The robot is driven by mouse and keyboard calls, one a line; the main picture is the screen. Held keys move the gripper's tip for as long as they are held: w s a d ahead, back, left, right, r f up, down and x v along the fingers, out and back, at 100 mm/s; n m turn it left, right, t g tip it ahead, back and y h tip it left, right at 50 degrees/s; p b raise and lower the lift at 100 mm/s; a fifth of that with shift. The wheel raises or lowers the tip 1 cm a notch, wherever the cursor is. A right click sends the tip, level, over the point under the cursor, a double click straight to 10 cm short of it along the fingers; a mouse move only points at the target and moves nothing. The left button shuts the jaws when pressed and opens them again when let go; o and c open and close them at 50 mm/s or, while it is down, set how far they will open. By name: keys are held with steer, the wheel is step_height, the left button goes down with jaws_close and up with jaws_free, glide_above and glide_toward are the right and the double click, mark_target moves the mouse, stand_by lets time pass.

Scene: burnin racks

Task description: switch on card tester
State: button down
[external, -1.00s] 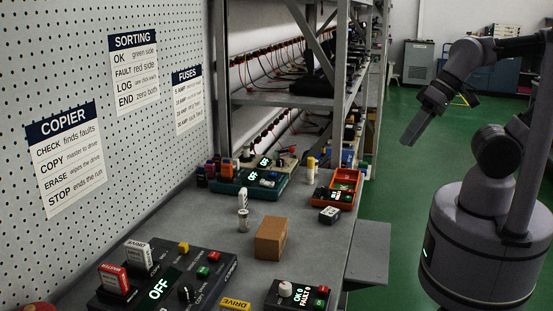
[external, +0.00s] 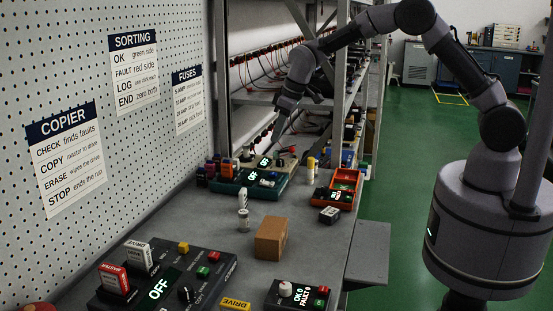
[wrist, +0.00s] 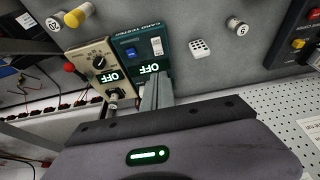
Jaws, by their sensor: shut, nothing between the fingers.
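The card tester (external: 277,193) is a teal box on the bench, with a display reading OFF. In the wrist view its labelled teal face (wrist: 124,29) carries a blue part (wrist: 131,54) and a white switch (wrist: 157,46). My gripper (external: 277,140) points down above the back of the bench, near the tester. In the wrist view the shut fingers (wrist: 155,88) reach toward the lower edge of the tester, by its OFF display, with nothing held. I cannot tell whether the fingertips touch it.
A beige device (wrist: 88,58) with a dial, also OFF, adjoins the tester. Shelf posts (external: 343,100) stand close to my arm.

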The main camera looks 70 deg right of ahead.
mark_target(263, 181)
steer(key=b+x, duration=0.1)
steer(key=x, duration=0.3)
steer(key=b+x, duration=0.1)
steer(key=x, duration=0.4)
steer(key=s+b+x, duration=0.1)
steer(key=x, duration=0.4)
steer(key=shift+f+b, duration=0.1)
steer(key=shift+b, duration=0.3)
steer(key=shift+f, duration=0.1)
steer(key=shift+w+f, duration=0.25)
steer(key=shift+f, duration=0.1)
steer(key=shift+r, duration=0.15)
steer(key=shift+s, duration=0.15)
